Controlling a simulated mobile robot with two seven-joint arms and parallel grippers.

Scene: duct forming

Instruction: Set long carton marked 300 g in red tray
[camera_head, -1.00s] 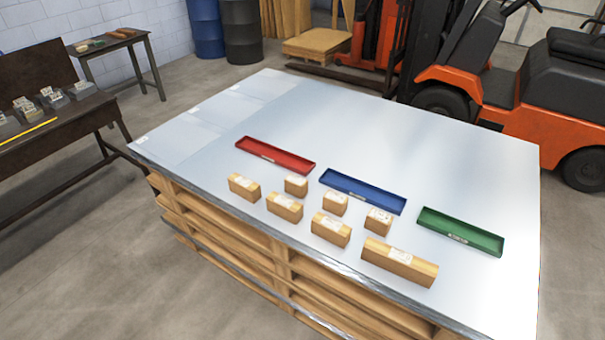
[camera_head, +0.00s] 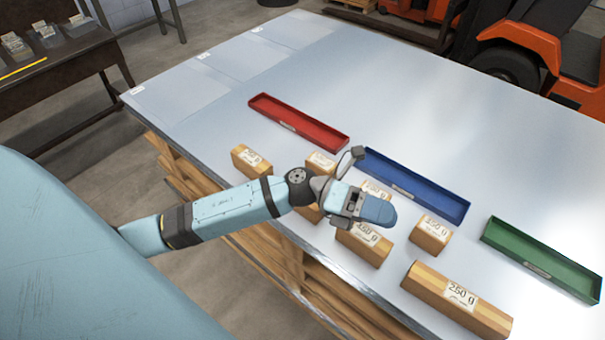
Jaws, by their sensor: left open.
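The red tray (camera_head: 298,124) lies empty on the pale table, left of the blue tray. Several wooden-looking cartons with white labels stand in front of the trays. The longest carton (camera_head: 440,296), at the front right, has a label that seems to read 250 g. I cannot make out a 300 g mark on any carton. My left gripper (camera_head: 372,208) is open above the middle cartons, holding nothing I can see. It partly covers a small carton (camera_head: 377,187) and a mid-sized carton (camera_head: 364,246). My forearm hides most of another carton (camera_head: 308,212). My right gripper is not in view.
The blue tray (camera_head: 417,186) and the green tray (camera_head: 541,260) are empty. Other cartons stand at the left (camera_head: 251,161), behind my wrist (camera_head: 321,162) and right of the gripper (camera_head: 431,234). The table's far side is clear. A forklift (camera_head: 520,55) stands behind.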

